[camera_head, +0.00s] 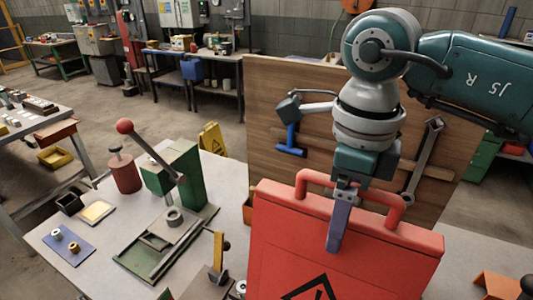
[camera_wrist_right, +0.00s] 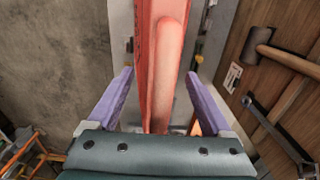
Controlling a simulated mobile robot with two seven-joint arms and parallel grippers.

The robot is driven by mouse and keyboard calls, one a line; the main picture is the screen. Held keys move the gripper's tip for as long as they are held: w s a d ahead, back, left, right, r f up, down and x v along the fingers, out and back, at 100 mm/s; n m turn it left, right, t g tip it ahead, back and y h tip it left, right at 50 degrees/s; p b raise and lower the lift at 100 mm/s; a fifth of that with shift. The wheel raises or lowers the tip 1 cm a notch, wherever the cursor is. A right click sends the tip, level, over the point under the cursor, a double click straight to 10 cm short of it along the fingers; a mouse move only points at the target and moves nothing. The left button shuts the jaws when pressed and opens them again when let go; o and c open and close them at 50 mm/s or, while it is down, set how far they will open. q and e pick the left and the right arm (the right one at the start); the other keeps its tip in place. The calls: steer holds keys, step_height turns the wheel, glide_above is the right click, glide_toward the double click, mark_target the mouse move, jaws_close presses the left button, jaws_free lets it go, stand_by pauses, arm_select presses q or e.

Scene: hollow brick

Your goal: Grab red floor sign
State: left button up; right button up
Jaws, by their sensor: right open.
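The red floor sign (camera_head: 285,245) stands upright at the front right of the worktable in the head view, with a black triangle mark on its face. Its tube-like handle (camera_head: 302,184) rises from the top edge. My right gripper (camera_head: 338,236) is over the handle's middle and points down, with one purple finger in front of the sign. In the right wrist view, my gripper (camera_wrist_right: 158,78) is open, with a finger on each side of the red handle (camera_wrist_right: 165,72) and visible gaps beside it. The far finger is hidden in the head view. My left gripper is not in view.
A wooden tool board (camera_head: 275,100) with a hammer and a wrench (camera_head: 424,155) stands close behind the sign. A green press (camera_head: 175,170) with a red-knobbed lever is on the table's left. A yellow floor sign (camera_head: 212,138) stands beyond the table.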

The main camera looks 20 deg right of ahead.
steer(key=shift+f, duration=0.1)
steer(key=shift+c, duration=0.4)
jaws_close()
stand_by(0.9)
